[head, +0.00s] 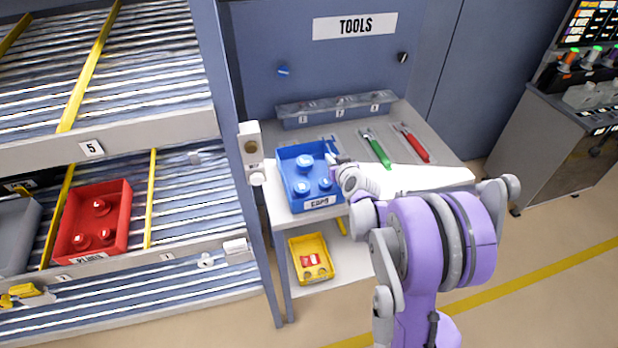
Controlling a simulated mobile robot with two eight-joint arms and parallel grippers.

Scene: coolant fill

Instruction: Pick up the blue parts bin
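The blue parts bin (281,178) stands upright on the grey top of the tool bench (445,156), at its left front corner. It holds a few blue round parts and has a white label on its front. My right gripper (337,166) is at the bin's right wall, close to its rim. Its fingers are small and partly hidden by my wrist, so I cannot tell whether they touch the bin or are open or shut. My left gripper is not in view.
Green-handled (376,150) and red-handled (413,144) tools lie to the bin's right. A clear divided tray (335,110) is behind. A yellow bin (327,274) sits on the lower shelf. The roller rack at left holds a red bin (122,215) and a grey bin.

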